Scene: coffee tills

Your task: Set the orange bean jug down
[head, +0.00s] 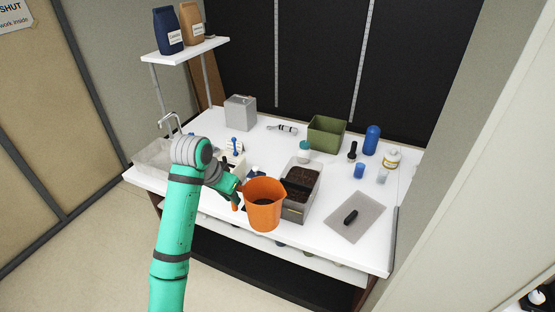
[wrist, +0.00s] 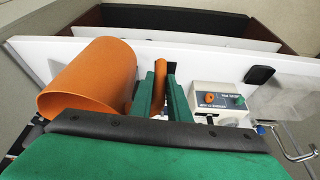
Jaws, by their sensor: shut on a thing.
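The orange bean jug (head: 264,214) shows at the front edge of the white counter, upright with its open top facing up; some dark content shows inside. In the wrist view the jug (wrist: 90,80) lies to the left of the fingers. My gripper (head: 236,190) is shut on the jug's orange handle, which stands between the green fingers (wrist: 163,92) in the wrist view. I cannot tell whether the jug's base touches the counter or hangs just above it.
A grey bin (head: 294,213) with dark brown contents stands right behind the jug. A grey mat (head: 367,211) with a black object lies to the right. A small white device (wrist: 217,101) is near the gripper. A green crate (head: 325,135) stands at the back. Some bare counter (head: 318,232) lies right of the jug.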

